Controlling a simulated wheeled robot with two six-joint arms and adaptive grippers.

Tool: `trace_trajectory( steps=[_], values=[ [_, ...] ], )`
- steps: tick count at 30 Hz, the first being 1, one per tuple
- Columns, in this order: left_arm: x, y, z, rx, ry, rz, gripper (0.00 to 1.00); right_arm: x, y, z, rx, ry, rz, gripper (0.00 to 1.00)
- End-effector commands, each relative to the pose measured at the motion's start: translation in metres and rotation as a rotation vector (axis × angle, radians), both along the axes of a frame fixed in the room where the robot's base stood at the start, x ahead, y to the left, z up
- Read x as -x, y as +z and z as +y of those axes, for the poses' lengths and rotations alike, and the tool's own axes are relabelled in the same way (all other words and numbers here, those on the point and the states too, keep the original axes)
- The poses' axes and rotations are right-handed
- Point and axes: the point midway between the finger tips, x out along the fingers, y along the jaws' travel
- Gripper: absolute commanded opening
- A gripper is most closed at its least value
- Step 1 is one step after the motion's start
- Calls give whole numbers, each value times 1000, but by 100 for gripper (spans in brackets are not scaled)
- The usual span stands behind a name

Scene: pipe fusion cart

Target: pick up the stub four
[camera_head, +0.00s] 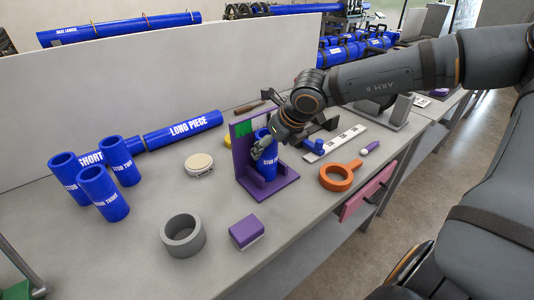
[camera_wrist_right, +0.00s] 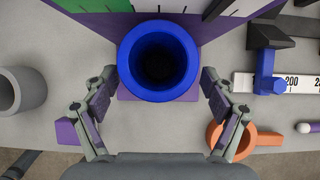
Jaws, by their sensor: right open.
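Stub four (camera_head: 267,160) is a blue tube standing upright in the purple stand (camera_head: 281,185), against its back plate. Its lettering is partly hidden by my gripper. In the right wrist view I look down on its open top (camera_wrist_right: 158,62). My right gripper (camera_head: 262,150) is at the upper part of the stub. In the right wrist view its open fingers (camera_wrist_right: 158,95) stand on either side of the tube, with a gap visible on both sides. My left gripper is in neither view.
Several blue stubs (camera_head: 103,195) stand at the left, by the short and long pieces (camera_head: 182,128). A grey ring (camera_head: 183,236), a purple block (camera_head: 246,231) and an orange ring (camera_head: 337,178) lie near the front. A white ruler (camera_head: 335,143) lies to the right. The bench's front left is clear.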

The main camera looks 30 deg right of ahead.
Motion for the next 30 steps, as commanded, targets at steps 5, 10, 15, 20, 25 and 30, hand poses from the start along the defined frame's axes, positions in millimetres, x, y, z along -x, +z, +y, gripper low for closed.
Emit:
trace_trajectory(
  steps=[5, 10, 15, 20, 25, 30],
  values=[
    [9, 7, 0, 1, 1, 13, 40, -13, -21, 2, 4, -2, 5, 85],
    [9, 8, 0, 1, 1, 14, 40, -18, -29, 3, -1, -1, -1, 85],
    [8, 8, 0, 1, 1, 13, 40, -19, -29, 3, -1, -1, -2, 85],
    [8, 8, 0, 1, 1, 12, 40, -18, -29, 3, -1, -1, -2, 64],
    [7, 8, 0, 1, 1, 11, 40, -18, -29, 3, -1, -1, -2, 41],
    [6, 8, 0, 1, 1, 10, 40, -18, -29, 3, -1, -1, -1, 19]
  ],
)
